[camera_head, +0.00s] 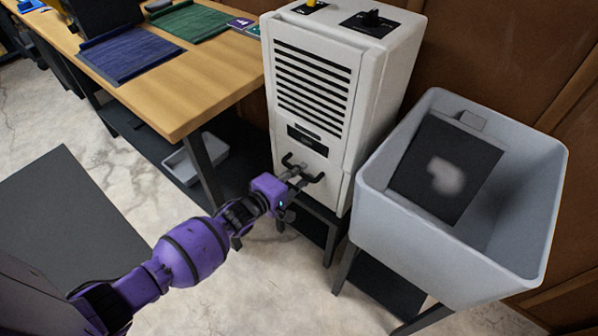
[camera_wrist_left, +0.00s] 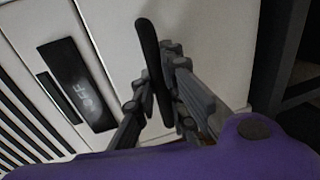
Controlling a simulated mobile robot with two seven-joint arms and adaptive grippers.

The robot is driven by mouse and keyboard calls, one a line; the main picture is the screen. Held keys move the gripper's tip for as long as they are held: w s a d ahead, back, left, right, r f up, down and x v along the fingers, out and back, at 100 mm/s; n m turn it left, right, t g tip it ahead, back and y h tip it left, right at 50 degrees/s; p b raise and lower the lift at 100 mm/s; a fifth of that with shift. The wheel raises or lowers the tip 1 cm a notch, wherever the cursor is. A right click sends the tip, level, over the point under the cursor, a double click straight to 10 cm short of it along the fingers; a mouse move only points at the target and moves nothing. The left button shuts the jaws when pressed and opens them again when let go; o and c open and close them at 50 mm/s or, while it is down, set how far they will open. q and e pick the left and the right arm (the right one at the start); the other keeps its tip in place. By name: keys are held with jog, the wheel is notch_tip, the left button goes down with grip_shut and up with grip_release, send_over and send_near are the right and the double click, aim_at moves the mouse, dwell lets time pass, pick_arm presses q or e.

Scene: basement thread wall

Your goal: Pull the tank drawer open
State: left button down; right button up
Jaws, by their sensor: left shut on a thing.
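The tank drawer (camera_head: 330,194) is the lower front part of a white dehumidifier-like unit (camera_head: 348,112). Its front looks level with the panel above in the head view. A black bar handle (camera_head: 287,160) stands out from the drawer front. My left gripper (camera_head: 298,177) is shut on this handle. In the left wrist view the handle (camera_wrist_left: 147,40) runs between the two grey fingers (camera_wrist_left: 158,95), and the drawer front (camera_wrist_left: 115,28) lies behind. The fingers hide part of the handle. My right gripper is not in view.
A grey tub sink (camera_head: 405,232) with a dark panel in it stands close on the right. A wooden table (camera_head: 190,95) with blue and green mats is on the left, with a grey bin (camera_head: 180,165) below it. The floor (camera_head: 180,200) in front is mostly clear.

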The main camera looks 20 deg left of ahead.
pick_arm(q)
jog(key=f+p+v, duration=0.2)
jog(key=p+v, duration=0.1)
jog(key=v, duration=0.8)
jog(key=s+f+p+v, duration=0.1)
jog(key=f+p+v, duration=0.1)
jog(key=v, duration=0.9)
jog(key=shift+s+a+f+p, duration=0.2)
jog(key=shift+s+f+p, duration=0.1)
jog(key=shift+p, duration=0.35)
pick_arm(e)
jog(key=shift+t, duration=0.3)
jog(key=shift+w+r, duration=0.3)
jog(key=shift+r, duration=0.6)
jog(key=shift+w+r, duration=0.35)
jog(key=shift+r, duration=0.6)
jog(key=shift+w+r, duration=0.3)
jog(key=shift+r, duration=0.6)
pick_arm(q)
jog(key=c, duration=1.8)
grip_release()
jog(key=shift+o, duration=0.2)
